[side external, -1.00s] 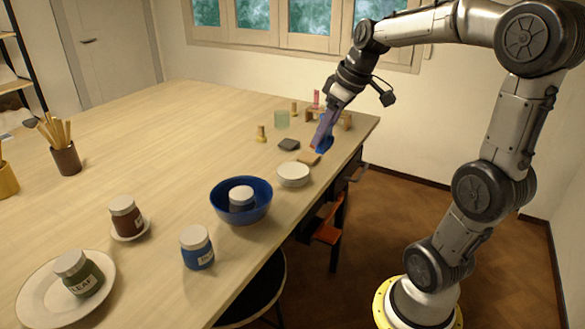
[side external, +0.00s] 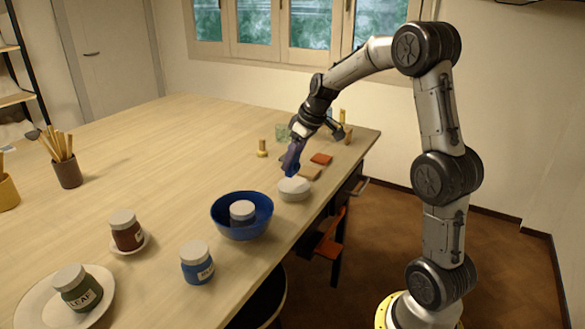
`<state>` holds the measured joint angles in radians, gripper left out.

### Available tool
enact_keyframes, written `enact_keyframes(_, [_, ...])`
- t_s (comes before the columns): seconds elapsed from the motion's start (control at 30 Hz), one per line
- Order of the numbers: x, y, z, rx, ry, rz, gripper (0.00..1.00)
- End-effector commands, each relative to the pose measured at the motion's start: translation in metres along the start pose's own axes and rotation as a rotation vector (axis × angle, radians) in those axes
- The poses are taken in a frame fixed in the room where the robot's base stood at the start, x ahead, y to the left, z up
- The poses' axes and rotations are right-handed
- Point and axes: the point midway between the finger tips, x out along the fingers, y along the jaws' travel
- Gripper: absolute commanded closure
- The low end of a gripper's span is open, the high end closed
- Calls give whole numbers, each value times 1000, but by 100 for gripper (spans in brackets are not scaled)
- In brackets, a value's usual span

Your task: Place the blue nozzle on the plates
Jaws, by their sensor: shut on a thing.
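My gripper (side external: 292,164) is shut on the blue nozzle (side external: 291,171), pointing downward. Only a small blue part of the nozzle shows below the fingers. The white plates (side external: 294,190) form a small low stack near the table's right edge. In the picture the nozzle is just above the back rim of the plates. I cannot tell whether it is over them or slightly behind, but a small gap seems to show.
A blue bowl (side external: 218,216) with a lidded jar in it stands nearer the camera. A tan tile (side external: 311,174) and a red tile (side external: 321,159) lie behind the plates. A brass-coloured piece (side external: 262,149) stands left of my gripper. The table's middle left is clear.

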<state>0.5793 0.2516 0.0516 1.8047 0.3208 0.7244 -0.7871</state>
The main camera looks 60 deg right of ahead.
Motion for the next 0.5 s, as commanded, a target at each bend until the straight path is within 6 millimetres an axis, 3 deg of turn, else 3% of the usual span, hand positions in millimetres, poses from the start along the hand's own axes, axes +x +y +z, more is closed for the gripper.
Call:
enact_keyframes(0.2, [26,0,11,0,-2,-1,100])
enact_keyframes(0.5, [28,0,12,0,0,0,100])
